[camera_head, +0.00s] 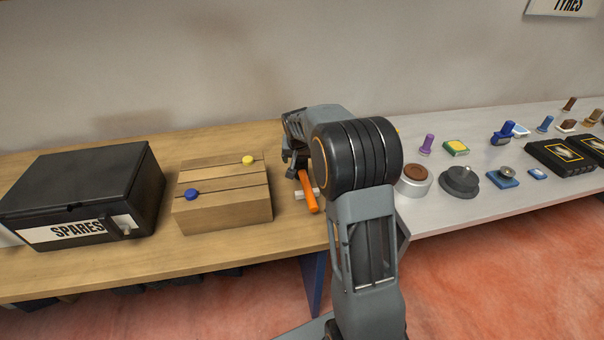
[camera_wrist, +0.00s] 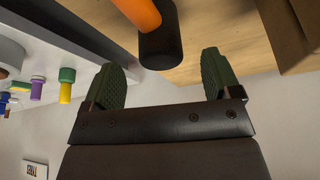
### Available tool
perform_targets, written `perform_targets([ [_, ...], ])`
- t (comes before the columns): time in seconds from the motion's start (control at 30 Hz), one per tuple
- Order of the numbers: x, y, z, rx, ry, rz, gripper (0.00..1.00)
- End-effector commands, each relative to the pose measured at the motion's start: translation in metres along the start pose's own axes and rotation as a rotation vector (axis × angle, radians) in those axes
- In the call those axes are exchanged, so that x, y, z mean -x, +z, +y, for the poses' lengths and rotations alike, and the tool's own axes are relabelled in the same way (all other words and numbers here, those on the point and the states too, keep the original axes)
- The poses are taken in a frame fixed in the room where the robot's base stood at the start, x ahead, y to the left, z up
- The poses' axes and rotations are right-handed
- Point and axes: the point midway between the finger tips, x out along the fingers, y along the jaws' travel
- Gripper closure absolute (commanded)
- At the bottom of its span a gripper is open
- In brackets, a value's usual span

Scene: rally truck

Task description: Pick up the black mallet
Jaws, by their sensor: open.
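The mallet has an orange handle (camera_head: 308,190) and a black head (camera_wrist: 160,45). My gripper (camera_head: 291,165) is at the far end of the handle. In the wrist view its two green-padded fingers are spread wide and empty. The black head shows beyond the fingertips, in line with the gap between them. I cannot tell whether they touch it.
A wooden box (camera_head: 222,210) with a blue and a yellow knob stands left of the mallet. A black SPARES case (camera_head: 90,180) is farther left. Right of my arm, a grey bench (camera_head: 480,215) holds several small parts and tins. A wall (camera_head: 200,60) rises behind.

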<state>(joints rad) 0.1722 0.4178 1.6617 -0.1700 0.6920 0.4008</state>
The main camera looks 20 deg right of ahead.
Motion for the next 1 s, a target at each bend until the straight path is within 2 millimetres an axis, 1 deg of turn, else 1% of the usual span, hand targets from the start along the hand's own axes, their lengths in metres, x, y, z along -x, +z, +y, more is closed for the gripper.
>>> perform_targets([
  [0.23,-0.014,0.0,0.0,0.0,0.001,-0.002,0.17],
  [0.5,-0.049,0.001,0.001,0.0,0.001,-0.001,0.17],
  [0.6,-0.056,0.001,0.001,0.0,0.0,0.0,0.17],
  [0.7,-0.059,0.001,0.001,0.0,-0.001,0.001,0.17],
  [0.9,-0.059,0.001,0.001,0.0,-0.001,0.001,0.17],
  [1.0,-0.059,0.001,0.001,0.0,-0.001,0.001,0.26],
])
